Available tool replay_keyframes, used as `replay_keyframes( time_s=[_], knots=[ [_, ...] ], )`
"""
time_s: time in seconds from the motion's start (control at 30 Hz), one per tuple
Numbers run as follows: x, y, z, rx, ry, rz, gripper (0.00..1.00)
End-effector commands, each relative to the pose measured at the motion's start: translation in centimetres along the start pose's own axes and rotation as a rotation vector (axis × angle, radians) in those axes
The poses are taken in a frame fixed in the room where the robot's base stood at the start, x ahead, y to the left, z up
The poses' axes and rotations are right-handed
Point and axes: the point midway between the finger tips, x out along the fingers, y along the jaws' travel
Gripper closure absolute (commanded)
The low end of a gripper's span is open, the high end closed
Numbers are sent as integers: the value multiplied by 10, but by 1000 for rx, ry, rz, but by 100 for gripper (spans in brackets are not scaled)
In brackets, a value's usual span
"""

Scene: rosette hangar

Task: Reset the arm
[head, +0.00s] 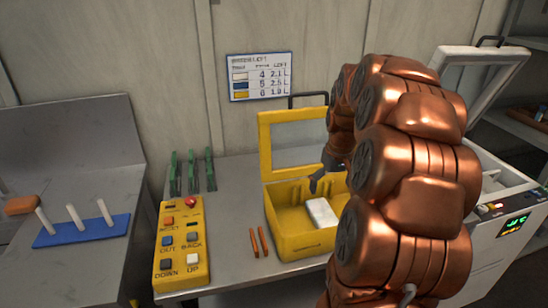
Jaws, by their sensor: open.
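My copper arm rises on the right of the head view and bends down toward the open yellow case (285,238). My gripper (319,183) is dark and partly hidden behind the arm. It hangs over the case with its fingers apart, and I see nothing held in it. A white block (321,213) lies inside the case, below and apart from the fingers. The right part of the case is hidden by my arm.
A yellow button box (181,245), two orange sticks (258,242) and several green upright pieces (192,172) are on the grey table. A blue base with white pegs (82,231) stands left. A white machine (510,245) with a raised lid is right.

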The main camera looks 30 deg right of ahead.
Motion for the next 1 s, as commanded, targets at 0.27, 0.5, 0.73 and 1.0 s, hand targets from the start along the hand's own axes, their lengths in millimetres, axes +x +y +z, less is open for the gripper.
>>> replay_keyframes(
  time_s=[0.27, 0.5, 0.73, 1.0],
  knots=[
    [-2, -9, 2, -10, -3, -3, 0],
    [-15, -86, 38, -94, -45, -24, 0],
    [-25, -160, 103, -184, -109, -37, 0],
    [-30, -212, 194, -267, -184, -28, 0]
  ],
)
